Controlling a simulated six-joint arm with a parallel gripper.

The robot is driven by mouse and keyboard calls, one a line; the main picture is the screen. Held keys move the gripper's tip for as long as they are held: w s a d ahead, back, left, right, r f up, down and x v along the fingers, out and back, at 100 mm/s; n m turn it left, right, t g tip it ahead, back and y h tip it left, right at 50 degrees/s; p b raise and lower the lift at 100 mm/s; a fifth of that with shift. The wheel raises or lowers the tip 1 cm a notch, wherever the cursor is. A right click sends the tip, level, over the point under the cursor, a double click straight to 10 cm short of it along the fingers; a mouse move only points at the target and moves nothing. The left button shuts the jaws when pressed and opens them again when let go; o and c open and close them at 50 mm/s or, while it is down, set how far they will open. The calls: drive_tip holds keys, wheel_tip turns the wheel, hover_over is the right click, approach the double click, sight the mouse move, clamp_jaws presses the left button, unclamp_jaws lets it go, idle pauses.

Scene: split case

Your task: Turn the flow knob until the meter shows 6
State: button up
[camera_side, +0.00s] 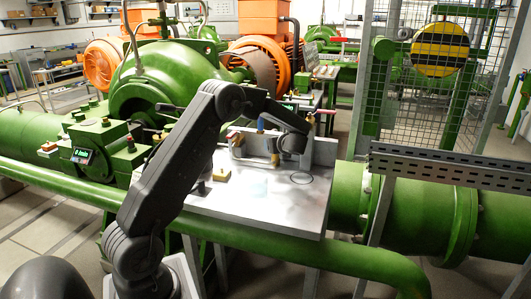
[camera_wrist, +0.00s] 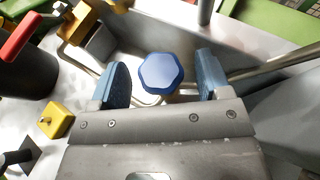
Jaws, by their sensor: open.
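In the wrist view a blue hexagonal knob (camera_wrist: 160,73) stands between the two blue-grey fingers of my gripper (camera_wrist: 163,80). The gripper is open, with a visible gap on each side of the knob. The knob's shaft is mostly hidden under its head. In the side view the end of my arm is over the metal worktable (camera_side: 262,212), and the fingers are too small to make out clearly. A small dark display with green characters (camera_side: 82,155) shows at the left in the side view. I cannot read its value or tell whether it is the flow meter.
A yellow block (camera_wrist: 57,120) lies left of the gripper; it also shows on the table in the side view (camera_side: 221,176). A red handle (camera_wrist: 20,36), yellow fitting (camera_wrist: 82,22) and metal pipes crowd the knob. The table's front is mostly clear.

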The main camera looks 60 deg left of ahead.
drive_tip(key=m+t, duration=0.2)
drive_tip(key=m+t+h, duration=0.1)
drive_tip(key=t, duration=0.1)
drive_tip(key=shift+s+m+h, duration=0.3)
drive_tip(key=shift+s+m, duration=0.05)
drive_tip(key=shift+m, duration=0.05)
drive_tip(key=s+d+r+n+h, duration=0.1)
drive_tip(key=s+d+r+n, duration=0.2)
drive_tip(key=s+d, duration=0.3)
drive_tip(key=s+d+r+n+h, duration=0.1)
drive_tip(key=s+d+r+n, duration=0.1)
drive_tip(key=s+d+n, duration=0.4)
drive_tip(key=s+d+r+n+g+h, duration=0.1)
drive_tip(key=s+d+r+n, duration=0.2)
drive_tip(key=s+d, duration=0.3)
drive_tip(key=shift+d+r+n+h, duration=0.35)
drive_tip(key=shift+d+n, duration=0.35)
drive_tip(key=shift+d, duration=1.4)
drive_tip(key=w+a+f+m+t+y, duration=0.1)
drive_tip(key=w+a+f+m, duration=0.2)
drive_tip(key=w+a+m, duration=0.2)
drive_tip(key=w+a+f+m+t+y, duration=0.1)
drive_tip(key=w+a+m, duration=0.4)
drive_tip(key=a, duration=0.5)
drive_tip(key=w+a+f+m+y, duration=0.1)
drive_tip(key=w+a+f+m, duration=0.3)
drive_tip(key=w+a, duration=0.3)
drive_tip(key=shift+w+a+f+m+t, duration=0.35)
drive_tip(key=shift+w+m+t, duration=0.05)
drive_tip(key=shift+w, duration=0.25)
